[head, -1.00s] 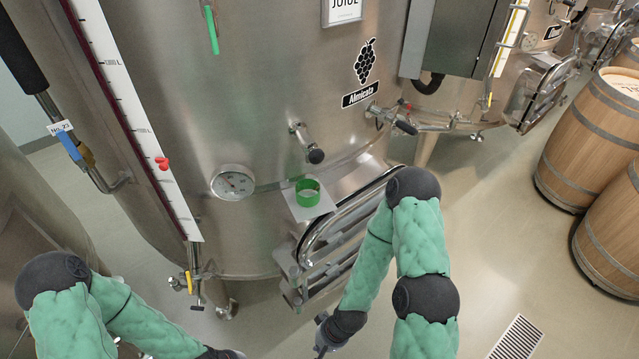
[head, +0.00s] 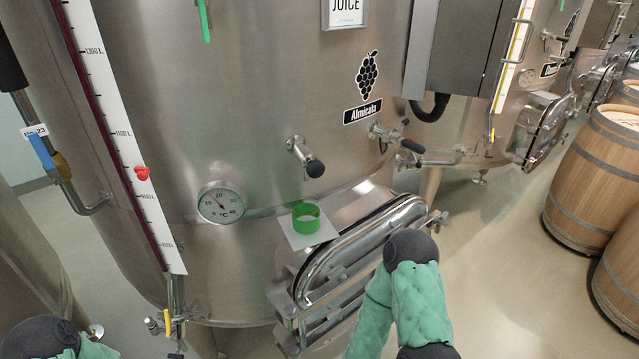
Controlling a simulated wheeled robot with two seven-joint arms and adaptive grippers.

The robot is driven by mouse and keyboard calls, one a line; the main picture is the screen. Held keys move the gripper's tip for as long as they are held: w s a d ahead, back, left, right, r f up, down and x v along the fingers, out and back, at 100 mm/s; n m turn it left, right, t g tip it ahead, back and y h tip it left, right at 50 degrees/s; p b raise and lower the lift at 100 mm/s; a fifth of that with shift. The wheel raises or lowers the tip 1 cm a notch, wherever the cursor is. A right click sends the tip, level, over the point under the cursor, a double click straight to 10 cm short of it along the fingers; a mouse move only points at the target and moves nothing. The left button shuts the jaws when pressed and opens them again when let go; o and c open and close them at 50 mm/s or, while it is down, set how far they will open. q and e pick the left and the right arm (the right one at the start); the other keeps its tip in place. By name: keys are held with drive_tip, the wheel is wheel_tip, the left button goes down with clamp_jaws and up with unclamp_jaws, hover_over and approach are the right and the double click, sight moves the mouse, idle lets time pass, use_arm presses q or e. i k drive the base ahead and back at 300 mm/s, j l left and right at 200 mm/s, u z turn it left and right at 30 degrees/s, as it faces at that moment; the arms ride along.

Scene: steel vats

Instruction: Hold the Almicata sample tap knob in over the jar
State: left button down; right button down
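The Almicata vat (head: 270,110) is a large steel tank with a grape label. Its sample tap (head: 299,147) sticks out of the wall and ends in a black knob (head: 315,168). A green ring-shaped jar (head: 306,218) stands below the tap, on a white sheet (head: 311,238) above the hatch. Nothing touches the knob. My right arm shows at the lower right, in front of the hatch; its gripper is out of the picture. Only a bit of my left arm shows at the bottom left, and its gripper is out of the picture too.
A round thermometer (head: 221,202) and a level scale (head: 125,140) are left of the tap. A valve with a black handle (head: 411,145) is to its right. The hatch frame (head: 360,245) juts out below the jar. Barrels (head: 594,175) stand at the right.

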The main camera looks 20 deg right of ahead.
sight(316, 169)
drive_tip(key=u, duration=1)
drive_tip(key=k+l+u, duration=0.2)
drive_tip(key=k+l, duration=0.4)
drive_tip(key=l, duration=0.2)
drive_tip(key=k+l, duration=0.4)
drive_tip(key=l, duration=0.15)
